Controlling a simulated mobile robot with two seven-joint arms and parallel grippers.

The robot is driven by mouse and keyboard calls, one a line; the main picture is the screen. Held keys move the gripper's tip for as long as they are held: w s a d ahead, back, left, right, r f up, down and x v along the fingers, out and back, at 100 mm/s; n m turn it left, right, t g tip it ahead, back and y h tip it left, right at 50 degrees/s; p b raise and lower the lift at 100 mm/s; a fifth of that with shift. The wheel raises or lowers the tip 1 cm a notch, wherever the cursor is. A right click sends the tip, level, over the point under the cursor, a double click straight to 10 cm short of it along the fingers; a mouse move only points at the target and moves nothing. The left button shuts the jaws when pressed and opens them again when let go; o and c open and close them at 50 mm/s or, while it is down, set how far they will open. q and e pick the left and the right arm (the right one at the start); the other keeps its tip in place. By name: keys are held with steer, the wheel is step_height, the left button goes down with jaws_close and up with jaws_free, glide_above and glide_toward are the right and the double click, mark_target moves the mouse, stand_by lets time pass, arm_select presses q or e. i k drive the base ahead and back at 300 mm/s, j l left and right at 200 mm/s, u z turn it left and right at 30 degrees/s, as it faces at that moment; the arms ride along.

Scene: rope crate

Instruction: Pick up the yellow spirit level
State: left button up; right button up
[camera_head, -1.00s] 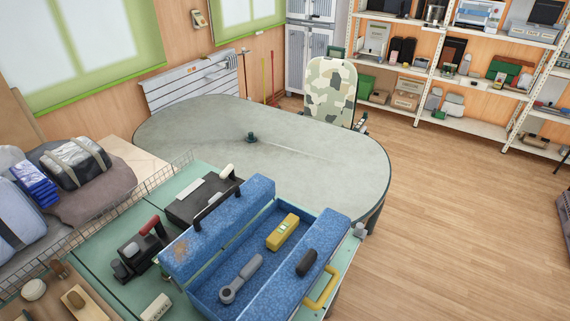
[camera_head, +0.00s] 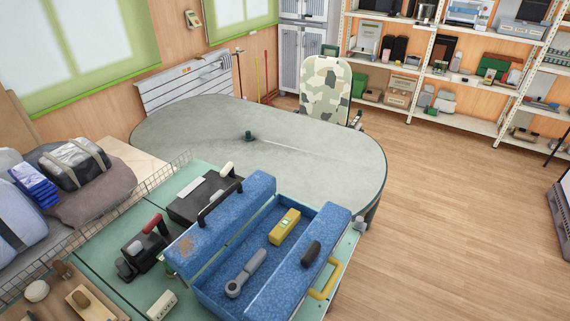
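The yellow spirit level (camera_head: 284,227) lies in the tray at the far end of an open blue toolbox (camera_head: 222,232). It is a short yellow block with a pale green window on top. A grey ratchet-like tool (camera_head: 245,273) lies nearer in the same tray. A dark handle-shaped object (camera_head: 311,253) sits on the toolbox's right side. Neither of my grippers shows in the head view.
The toolbox stands on a green bench (camera_head: 105,248). Left of it are a black tool with a red handle (camera_head: 152,226) and a black case (camera_head: 205,195). A wire rack edge (camera_head: 150,190) borders the bench. Behind is a grey oval table (camera_head: 310,160); wooden floor is open at right.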

mark_target(283, 229)
steer(key=i+l+u, duration=0.2)
steer(key=i+u, duration=0.35)
steer(key=i+l+u, duration=0.3)
steer(key=u, duration=0.25)
steer(key=i+l+u, duration=0.3)
steer(key=l+u, duration=0.3)
steer(key=i+l+u, duration=0.2)
steer(key=l+u, duration=0.9)
steer(key=k+l+u, duration=0.1)
steer(key=l+u, duration=0.45)
steer(key=l, duration=0.2)
steer(key=k+l+u, duration=0.2)
steer(key=l+u, duration=0.35)
steer(key=k+l+u, duration=0.35)
steer(key=l+u, duration=0.2)
steer(key=l, duration=0.1)
